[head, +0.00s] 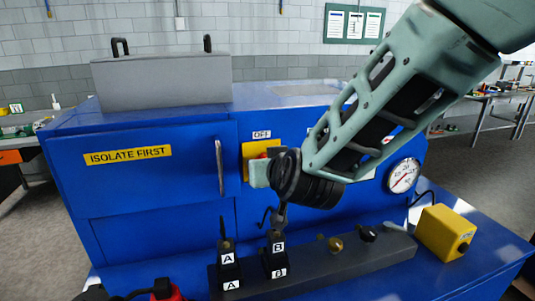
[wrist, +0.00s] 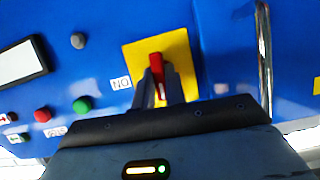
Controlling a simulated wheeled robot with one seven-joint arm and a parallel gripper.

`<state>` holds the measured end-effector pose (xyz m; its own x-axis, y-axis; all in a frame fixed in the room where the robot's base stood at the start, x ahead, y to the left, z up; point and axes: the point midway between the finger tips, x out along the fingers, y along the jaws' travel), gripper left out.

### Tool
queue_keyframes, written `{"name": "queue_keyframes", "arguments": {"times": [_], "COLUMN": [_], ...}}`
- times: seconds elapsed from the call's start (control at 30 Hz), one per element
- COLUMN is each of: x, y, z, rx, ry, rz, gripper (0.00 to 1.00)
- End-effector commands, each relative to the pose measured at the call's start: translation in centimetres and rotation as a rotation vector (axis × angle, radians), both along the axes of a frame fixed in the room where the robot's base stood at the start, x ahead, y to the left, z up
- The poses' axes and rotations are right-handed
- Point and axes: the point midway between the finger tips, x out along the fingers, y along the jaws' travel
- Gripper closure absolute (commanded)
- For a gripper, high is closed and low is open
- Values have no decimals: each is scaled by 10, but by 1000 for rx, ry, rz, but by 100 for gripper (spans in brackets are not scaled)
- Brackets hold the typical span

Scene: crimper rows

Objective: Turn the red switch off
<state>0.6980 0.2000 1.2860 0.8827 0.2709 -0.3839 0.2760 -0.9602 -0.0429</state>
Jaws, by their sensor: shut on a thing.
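The red switch (wrist: 156,66) sits on a yellow plate (wrist: 137,57) on the blue cabinet front. In the wrist view my gripper (wrist: 159,78) has a dark finger on each side of the red handle and is shut on it. An upside-down "ON" label (wrist: 121,83) is beside the plate. In the head view a little red of the switch shows above my gripper (head: 260,172), and an "OFF" label (head: 262,134) is above the yellow plate (head: 249,153). My wrist and arm hide much of the plate there.
A vertical metal handle (head: 219,167) is left of the plate. A pressure gauge (head: 403,175) is on the right. Below stand black tagged parts "A" (head: 228,258) and "B" (head: 278,250) on a grey bar, with a yellow box (head: 445,232). Green (wrist: 82,105) and red (wrist: 43,114) buttons show too.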

Motion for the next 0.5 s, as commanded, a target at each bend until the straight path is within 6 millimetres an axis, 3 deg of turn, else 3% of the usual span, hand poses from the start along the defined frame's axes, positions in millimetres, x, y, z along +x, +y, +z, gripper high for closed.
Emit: {"name": "queue_keyframes", "arguments": {"times": [0.5], "x": [0], "y": [0], "z": [0], "rx": [-58], "ry": [-18], "rz": [-1], "gripper": [100]}}
